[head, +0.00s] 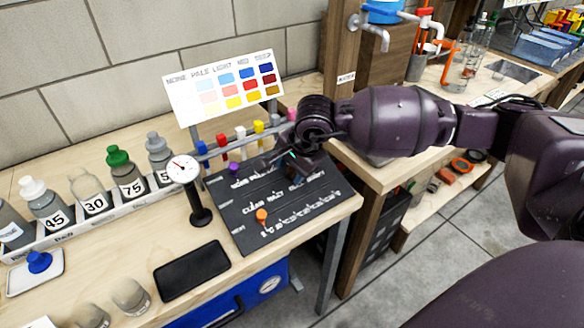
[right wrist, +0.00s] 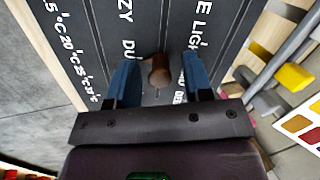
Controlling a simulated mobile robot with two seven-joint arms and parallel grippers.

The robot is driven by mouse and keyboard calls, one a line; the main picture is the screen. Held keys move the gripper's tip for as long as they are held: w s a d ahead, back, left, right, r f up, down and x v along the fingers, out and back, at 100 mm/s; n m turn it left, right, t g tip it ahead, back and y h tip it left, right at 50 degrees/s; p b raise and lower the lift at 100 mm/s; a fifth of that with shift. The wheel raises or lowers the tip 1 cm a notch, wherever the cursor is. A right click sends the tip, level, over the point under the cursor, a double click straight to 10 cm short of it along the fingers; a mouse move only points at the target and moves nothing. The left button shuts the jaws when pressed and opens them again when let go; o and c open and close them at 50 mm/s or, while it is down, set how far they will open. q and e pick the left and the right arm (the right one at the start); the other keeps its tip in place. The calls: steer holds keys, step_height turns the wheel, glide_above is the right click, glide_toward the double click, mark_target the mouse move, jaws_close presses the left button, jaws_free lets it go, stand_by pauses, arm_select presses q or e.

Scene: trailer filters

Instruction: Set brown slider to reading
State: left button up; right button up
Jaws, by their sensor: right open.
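The dark slider board (head: 240,213) lies on the wooden bench, with rows of white printed labels and slots. In the right wrist view the brown slider knob (right wrist: 159,72) stands between the label row with "ZY" and "DU" and the row with "LIGHT". My right gripper (right wrist: 161,78) is open, with one blue finger on each side of the knob and a visible gap on both sides. In the head view my right gripper (head: 291,168) is over the board's far right part and hides the brown knob there. My left gripper is not in view.
A purple knob (head: 234,168) and an orange knob (head: 262,216) sit on the board. A dial gauge (head: 183,170) stands left of it. Behind are several coloured-cap tubes (head: 241,134) and a colour chart (head: 228,84). A black tray (head: 192,270) lies in front.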

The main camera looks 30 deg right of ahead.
steer(key=p+v, duration=0.1)
steer(key=v, duration=0.9)
steer(key=shift+r+p, duration=0.25)
steer(key=shift+p, duration=0.15)
steer(key=shift+s, duration=0.1)
